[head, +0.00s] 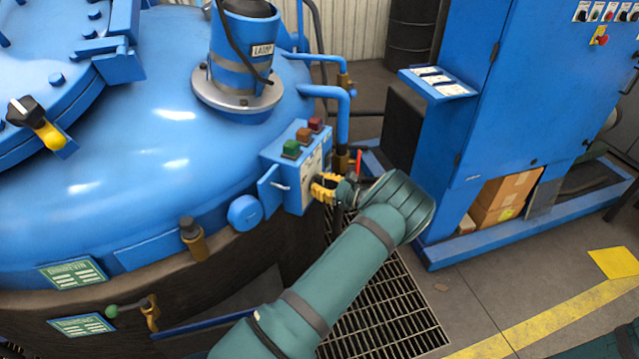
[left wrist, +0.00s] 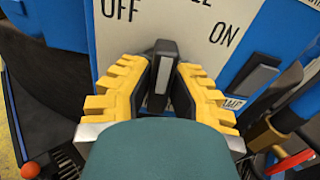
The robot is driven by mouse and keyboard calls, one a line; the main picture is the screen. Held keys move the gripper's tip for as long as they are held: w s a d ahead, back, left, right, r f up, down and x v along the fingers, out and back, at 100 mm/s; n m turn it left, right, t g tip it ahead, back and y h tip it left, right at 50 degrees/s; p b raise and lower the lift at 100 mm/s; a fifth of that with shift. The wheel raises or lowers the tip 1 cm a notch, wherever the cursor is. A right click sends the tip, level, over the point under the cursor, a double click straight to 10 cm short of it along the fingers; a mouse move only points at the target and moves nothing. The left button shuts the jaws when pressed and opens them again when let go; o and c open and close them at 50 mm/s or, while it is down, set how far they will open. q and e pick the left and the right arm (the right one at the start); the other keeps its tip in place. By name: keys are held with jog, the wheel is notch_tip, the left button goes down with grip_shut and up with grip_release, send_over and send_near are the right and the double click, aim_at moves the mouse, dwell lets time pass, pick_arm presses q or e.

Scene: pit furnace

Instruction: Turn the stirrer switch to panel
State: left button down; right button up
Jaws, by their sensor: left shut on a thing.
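The blue switch box (head: 290,188) with a pale face plate stands on the side of the furnace lid. In the left wrist view the plate (left wrist: 185,25) reads "OFF" at upper left and "ON" at right, with part of another word cut off at the top. A black switch knob (left wrist: 163,65) with a white stripe stands roughly upright in that picture. My left gripper (head: 325,188) is at the box's face; its yellow toothed fingers (left wrist: 160,88) are shut on the knob, one on each side. The knob is hidden in the head view. My right gripper is out of view.
Blue pipes (head: 343,115) and a red-handled valve (head: 359,162) are close behind my gripper. A blue cabinet (head: 500,130) stands at right. A floor grating (head: 390,310) lies below my arm.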

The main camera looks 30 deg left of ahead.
pick_arm(q)
jog(key=shift+a+m, duration=0.1)
jog(key=shift+m, duration=0.3)
jog(key=c, duration=0.9)
grip_release()
jog(key=w+d, duration=0.1)
jog(key=d, duration=1.1)
